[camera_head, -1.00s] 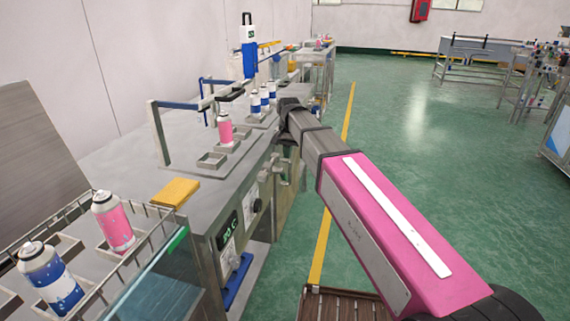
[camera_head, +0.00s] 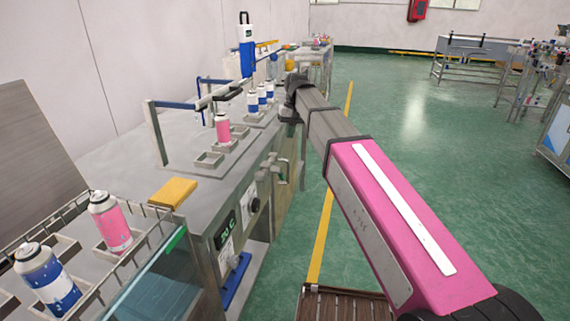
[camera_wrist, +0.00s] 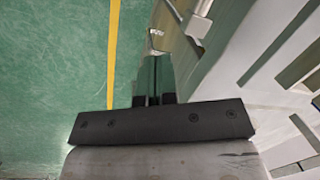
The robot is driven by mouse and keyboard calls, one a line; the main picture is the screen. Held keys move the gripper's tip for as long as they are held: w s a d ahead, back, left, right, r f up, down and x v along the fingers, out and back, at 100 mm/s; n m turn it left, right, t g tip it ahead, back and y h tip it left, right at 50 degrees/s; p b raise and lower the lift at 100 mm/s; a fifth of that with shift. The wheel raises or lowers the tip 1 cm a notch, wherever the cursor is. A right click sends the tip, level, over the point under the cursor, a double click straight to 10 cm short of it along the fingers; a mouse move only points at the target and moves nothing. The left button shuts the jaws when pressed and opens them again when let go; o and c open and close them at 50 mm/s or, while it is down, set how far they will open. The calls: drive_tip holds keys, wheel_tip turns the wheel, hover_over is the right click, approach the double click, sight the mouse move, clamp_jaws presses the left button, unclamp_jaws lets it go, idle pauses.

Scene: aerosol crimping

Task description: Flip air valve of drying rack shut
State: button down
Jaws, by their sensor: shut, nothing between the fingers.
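My gripper (camera_wrist: 153,62) is shut and empty in the wrist view, its two fingers together, over the green floor beside the bench front. In the head view its fingers are hidden by the arm's dark end at the bench's right edge. A bent metal fitting (camera_head: 281,170) sticks out from the bench front below the arm's end; I cannot tell for sure that it is the air valve. A small pale metal piece (camera_wrist: 156,36) shows just beyond the fingertips in the wrist view, apart from them in the picture. Whether the valve is open or shut is unclear.
The bench (camera_head: 190,132) holds pink and blue cans in holders. Its front has a green display (camera_head: 225,229), a dark knob (camera_head: 253,203) and a blue-based fitting (camera_head: 238,268). A wire rack (camera_head: 75,208) with cans stands at lower left.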

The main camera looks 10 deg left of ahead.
drive_tip(key=s+a+f+n+g+y, duration=0.1)
drive_tip(key=s+f+n, duration=0.4)
drive_tip(key=f+n, duration=0.7)
drive_tip(key=shift+f+n+g+y, duration=0.15)
drive_tip(key=shift+n+g+y, duration=0.3)
drive_tip(key=shift+y, duration=0.45)
